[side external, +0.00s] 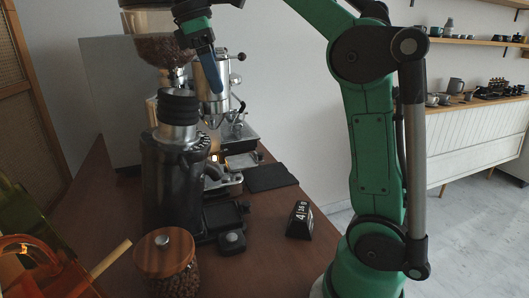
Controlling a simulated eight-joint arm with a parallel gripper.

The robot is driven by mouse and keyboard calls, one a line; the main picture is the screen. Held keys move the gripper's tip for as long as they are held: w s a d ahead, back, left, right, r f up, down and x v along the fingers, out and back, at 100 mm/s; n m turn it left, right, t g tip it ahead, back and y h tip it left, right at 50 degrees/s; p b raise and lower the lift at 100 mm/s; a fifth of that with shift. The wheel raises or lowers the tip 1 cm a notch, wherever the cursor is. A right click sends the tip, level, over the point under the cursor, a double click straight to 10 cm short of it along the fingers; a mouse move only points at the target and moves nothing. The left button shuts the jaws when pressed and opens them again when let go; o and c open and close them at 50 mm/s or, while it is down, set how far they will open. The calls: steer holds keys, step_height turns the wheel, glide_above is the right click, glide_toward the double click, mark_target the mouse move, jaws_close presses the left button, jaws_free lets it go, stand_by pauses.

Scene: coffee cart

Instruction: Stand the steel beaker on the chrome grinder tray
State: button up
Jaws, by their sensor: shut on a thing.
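My gripper (213,84) is high at the upper middle, pointing down, with a blue finger showing. It is shut on what looks like the steel beaker (221,88), a bright steel shape beside the finger. The steel espresso machine is right behind, so I cannot tell the beaker's outline apart from it. A grinder with a bean-filled hopper (155,48) and a chrome collar stands at the back left. Its lower body is hidden behind a nearer black grinder (170,180).
The espresso machine (243,133) stands behind the black grinder. A black mat (270,177) and a black number block (299,220) lie to the right. A wooden-lidded bean jar (166,255) is in front. The brown counter (270,262) is clear at front right.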

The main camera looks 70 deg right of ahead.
steer(key=a+f+n, duration=0.1)
steer(key=a+n, duration=0.1)
steer(key=a, duration=0.4)
steer(key=n+t+h, duration=0.1)
steer(key=n+t, duration=0.3)
steer(key=n, duration=1.2)
glide_above(130, 271)
step_height(130, 271, down, 10)
steer(key=f, duration=1)
steer(key=a+f, duration=0.1)
steer(key=f, duration=0.5)
steer(key=shift+s, duration=0.3)
steer(key=shift+f, duration=2)
steer(key=o, duration=1.2)
steer(key=shift+f, duration=0.1)
steer(key=shift+c, duration=0.2)
